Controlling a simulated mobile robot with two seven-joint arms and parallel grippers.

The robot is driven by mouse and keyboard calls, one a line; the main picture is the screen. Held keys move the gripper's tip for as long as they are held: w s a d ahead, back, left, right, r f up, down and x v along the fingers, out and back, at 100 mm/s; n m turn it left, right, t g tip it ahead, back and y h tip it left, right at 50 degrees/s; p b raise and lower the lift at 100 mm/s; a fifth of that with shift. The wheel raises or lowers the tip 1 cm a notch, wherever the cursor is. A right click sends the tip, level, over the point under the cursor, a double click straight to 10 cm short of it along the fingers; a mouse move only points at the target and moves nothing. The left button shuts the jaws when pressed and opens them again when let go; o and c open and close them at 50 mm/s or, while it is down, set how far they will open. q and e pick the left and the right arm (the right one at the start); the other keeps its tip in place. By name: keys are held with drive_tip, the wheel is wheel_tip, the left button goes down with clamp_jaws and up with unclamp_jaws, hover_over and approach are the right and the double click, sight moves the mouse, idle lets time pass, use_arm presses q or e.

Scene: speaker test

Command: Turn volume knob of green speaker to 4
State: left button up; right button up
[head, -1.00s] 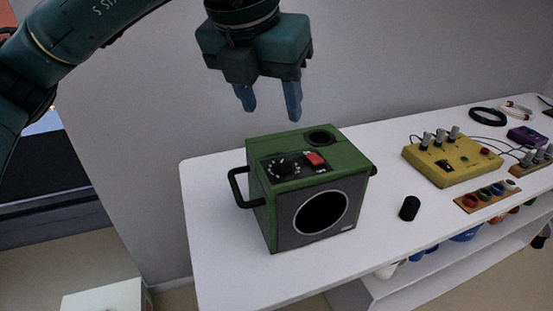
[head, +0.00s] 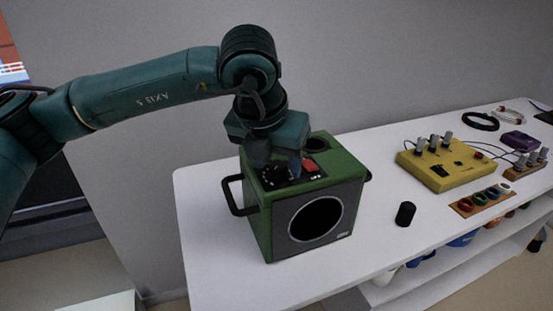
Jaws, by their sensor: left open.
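The green speaker (head: 262,222) stands upright on the white table, with a dark round cone on its grey front and a black handle at its left side. On its top are a black control panel, a red switch (head: 311,165) and a dark round hole. The volume knob, at the panel's left, is largely hidden by my gripper. My left gripper (head: 279,172) is open and points down, its fingers low over the panel around where the knob sits. I cannot tell whether the fingers touch the knob. My right gripper is not in view.
A small black cylinder (head: 405,213) stands on the white table (head: 215,270) right of the speaker. A yellow box with knobs (head: 446,172) and a wooden strip with coloured rings (head: 482,199) are farther right. A grey wall is close behind the table.

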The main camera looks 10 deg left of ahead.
use_arm(q)
drive_tip(key=shift+c, duration=0.4)
drive_tip(key=c, duration=0.9)
